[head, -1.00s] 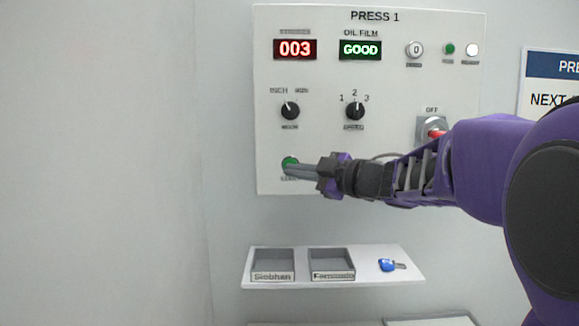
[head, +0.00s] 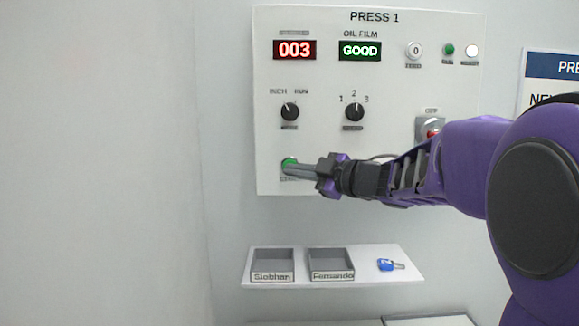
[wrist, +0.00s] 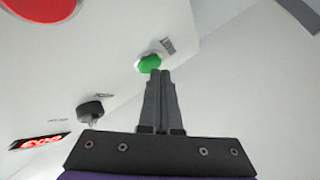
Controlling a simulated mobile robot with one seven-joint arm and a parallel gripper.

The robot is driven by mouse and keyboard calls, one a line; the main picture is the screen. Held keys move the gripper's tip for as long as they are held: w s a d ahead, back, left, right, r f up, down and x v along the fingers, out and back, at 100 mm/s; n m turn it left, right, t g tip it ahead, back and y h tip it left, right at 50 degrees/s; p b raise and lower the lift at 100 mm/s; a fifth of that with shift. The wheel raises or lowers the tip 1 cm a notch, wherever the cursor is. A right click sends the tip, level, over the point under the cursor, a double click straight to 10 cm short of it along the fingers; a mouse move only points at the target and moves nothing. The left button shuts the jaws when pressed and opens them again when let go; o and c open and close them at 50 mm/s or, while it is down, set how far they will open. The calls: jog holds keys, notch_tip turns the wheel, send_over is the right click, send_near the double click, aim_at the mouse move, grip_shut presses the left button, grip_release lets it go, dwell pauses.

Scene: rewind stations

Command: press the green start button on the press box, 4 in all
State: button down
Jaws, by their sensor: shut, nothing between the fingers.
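The press box (head: 320,140), labelled PRESS 1, hangs on the wall in the head view. Its red counter (head: 294,50) reads 003 and the oil film display (head: 360,50) reads GOOD. The green start button (head: 289,161) is at the lower left of the panel, partly hidden by my gripper. My gripper (head: 286,169) is shut and empty, with its fingertips at the button. In the wrist view the green button (wrist: 149,63) shows just beyond the closed fingertips (wrist: 159,72). I cannot tell whether they touch it.
A dark mode knob (head: 290,112) and a selector knob (head: 355,112) sit above the button. A red button (head: 433,134) is at the right, partly behind my arm. A shelf below holds two labelled trays (head: 272,277) (head: 331,276) and a blue-headed key (head: 387,265).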

jog(key=shift+w, duration=0.25)
dwell(0.5)
jog(key=shift+s, duration=0.8)
jog(key=s, duration=0.5)
dwell(0.6)
